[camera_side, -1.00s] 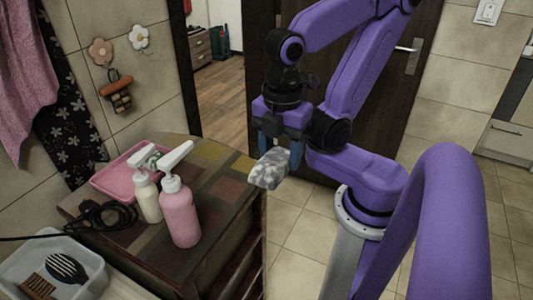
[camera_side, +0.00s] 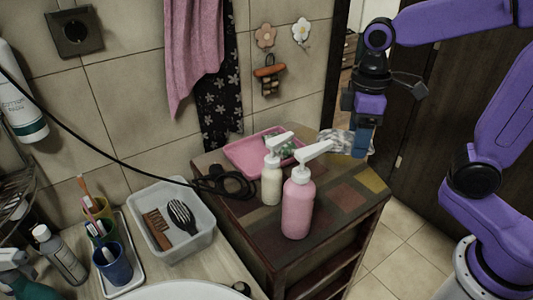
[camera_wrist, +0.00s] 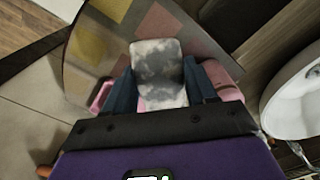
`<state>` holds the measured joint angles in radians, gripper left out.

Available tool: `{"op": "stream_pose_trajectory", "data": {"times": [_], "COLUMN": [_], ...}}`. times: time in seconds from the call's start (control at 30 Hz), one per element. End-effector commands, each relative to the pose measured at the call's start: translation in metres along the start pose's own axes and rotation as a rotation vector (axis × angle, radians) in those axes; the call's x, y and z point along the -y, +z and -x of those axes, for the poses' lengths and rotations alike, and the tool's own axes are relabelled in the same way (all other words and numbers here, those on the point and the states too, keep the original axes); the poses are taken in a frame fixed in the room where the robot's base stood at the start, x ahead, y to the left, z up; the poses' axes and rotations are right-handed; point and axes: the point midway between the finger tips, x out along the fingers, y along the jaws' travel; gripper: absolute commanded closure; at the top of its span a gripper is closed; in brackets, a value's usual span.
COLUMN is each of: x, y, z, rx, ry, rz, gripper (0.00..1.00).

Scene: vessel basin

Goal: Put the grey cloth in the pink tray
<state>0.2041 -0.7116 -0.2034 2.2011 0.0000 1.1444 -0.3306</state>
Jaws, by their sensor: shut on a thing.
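The grey cloth (camera_side: 336,141), mottled grey and white, is held between the blue fingers of my gripper (camera_side: 361,136). In the side view it hangs above the back right of the cabinet top, right of the pump bottles. In the wrist view the cloth (camera_wrist: 158,62) shows between both fingers of my gripper (camera_wrist: 163,85). The pink tray (camera_side: 240,158) lies on the cabinet top, left of the cloth and apart from it. A small green-and-white thing shows in or over the tray, partly hidden by a pump head.
A cream pump bottle (camera_side: 271,183) and a taller pink pump bottle (camera_side: 297,207) stand in front of the tray. A black coiled cable (camera_side: 226,182) lies at the cabinet's left edge. A grey bin (camera_side: 197,240) with brushes stands farther left. The cabinet's right front top is clear.

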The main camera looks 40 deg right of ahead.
Motion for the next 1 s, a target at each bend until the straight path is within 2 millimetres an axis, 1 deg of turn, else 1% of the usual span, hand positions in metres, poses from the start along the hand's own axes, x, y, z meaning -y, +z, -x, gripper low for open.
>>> {"op": "stream_pose_trajectory", "data": {"times": [0.03,0.1,0.2,0.27,0.3,0.37,0.4,0.47,0.5,0.57,0.63,0.7,0.77,0.8,0.87,0.9,0.97,1.0], "x": [-0.016,-0.037,-0.066,-0.081,-0.090,-0.101,-0.106,-0.112,-0.113,-0.111,-0.106,-0.097,-0.086,-0.079,-0.065,-0.056,-0.040,-0.029], "y": [-0.008,-0.018,-0.033,-0.043,-0.050,-0.064,-0.074,-0.091,-0.105,-0.126,-0.151,-0.177,-0.198,-0.211,-0.232,-0.245,-0.264,-0.276], "z": [-0.002,-0.004,-0.008,-0.011,-0.013,-0.015,-0.017,-0.019,-0.021,-0.023,-0.026,-0.029,-0.033,-0.035,-0.038,-0.041,-0.045,-0.048], "rx": [0.004,0.003,0.003,0.003,0.003,0.002,0.002,0.001,0.001,0.001,0.000,0.000,0.000,0.001,0.000,0.000,0.000,0.000], "ry": [-0.001,-0.001,-0.002,-0.002,-0.002,-0.002,-0.002,-0.001,-0.001,-0.001,-0.001,-0.001,-0.001,-0.002,-0.001,-0.002,-0.002,-0.002], "rz": [-0.062,-0.133,-0.198,-0.209,-0.204,-0.172,-0.137,-0.062,0.001,0.111,0.250,0.402,0.533,0.620,0.753,0.841,0.974,1.063], "gripper": [0.77,0.77,0.77,0.77,0.77,0.77,0.77,0.77,0.77,0.77,0.77,0.77,0.77,0.77,0.77,0.77,0.77,0.77]}}
